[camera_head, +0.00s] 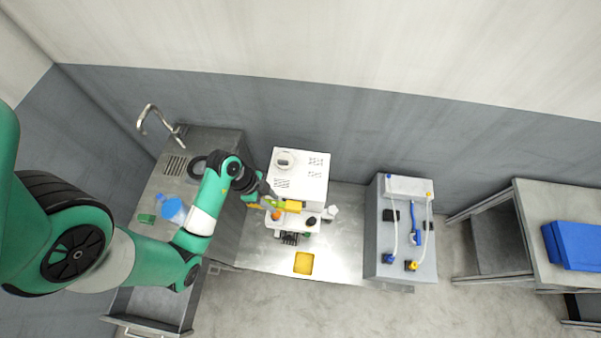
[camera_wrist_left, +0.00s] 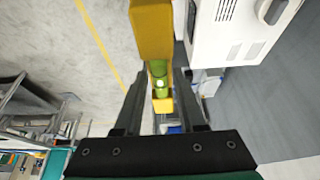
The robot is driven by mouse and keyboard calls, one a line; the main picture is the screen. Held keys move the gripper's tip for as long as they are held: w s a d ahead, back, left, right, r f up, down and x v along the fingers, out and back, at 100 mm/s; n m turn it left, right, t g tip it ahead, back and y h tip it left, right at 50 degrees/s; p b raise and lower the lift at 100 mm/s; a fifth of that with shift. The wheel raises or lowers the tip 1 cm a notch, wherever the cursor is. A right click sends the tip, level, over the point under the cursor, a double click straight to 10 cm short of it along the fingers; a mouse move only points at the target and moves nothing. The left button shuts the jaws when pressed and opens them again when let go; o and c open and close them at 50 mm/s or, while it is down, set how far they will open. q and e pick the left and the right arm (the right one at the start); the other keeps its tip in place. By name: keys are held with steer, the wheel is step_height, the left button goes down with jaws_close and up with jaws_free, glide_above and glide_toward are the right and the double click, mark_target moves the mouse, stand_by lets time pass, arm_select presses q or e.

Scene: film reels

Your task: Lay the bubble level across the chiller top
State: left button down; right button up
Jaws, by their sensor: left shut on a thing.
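The yellow bubble level (camera_head: 292,206) has a green vial and is held in my left gripper (camera_head: 269,202). The level also shows in the left wrist view (camera_wrist_left: 153,30), with its green vial between the fingers of the gripper (camera_wrist_left: 158,78). The white chiller (camera_head: 314,179) stands on the metal bench, with vents and a round cap on its top. In the head view, the level appears over the chiller's front edge; its height above it is unclear. In the wrist view, the chiller (camera_wrist_left: 232,35) is right of the level. My right gripper is not in view.
A yellow square (camera_head: 303,263) lies on the bench in front of the chiller. A grey unit (camera_head: 409,250) with tubes stands to the right. A sink tap (camera_head: 160,121), blue bottle (camera_head: 174,210) and green block (camera_head: 147,218) are at the left.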

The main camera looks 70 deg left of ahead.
arm_select(q)
steer(key=w+a+f+b, duration=0.1)
steer(key=w+a+f, duration=0.1)
steer(key=w+f, duration=0.1)
steer(key=w+a+f+b, duration=0.2)
steer(key=w+a+f, duration=0.1)
steer(key=w, duration=0.1)
steer(key=w+a+f+b, duration=0.2)
steer(key=w+a+f, duration=0.1)
steer(key=w, duration=0.1)
steer(key=shift+w+f, duration=0.1)
steer(key=shift+f, duration=0.2)
step_height(320, 180, down, 3)
steer(key=shift+w+a+r+b, duration=0.1)
steer(key=shift+r+b, duration=0.05)
steer(key=shift+b, duration=0.8)
steer(key=shift+f, duration=0.35)
steer(key=shift+f, duration=0.1)
steer(key=c, duration=0.5)
jaws_free()
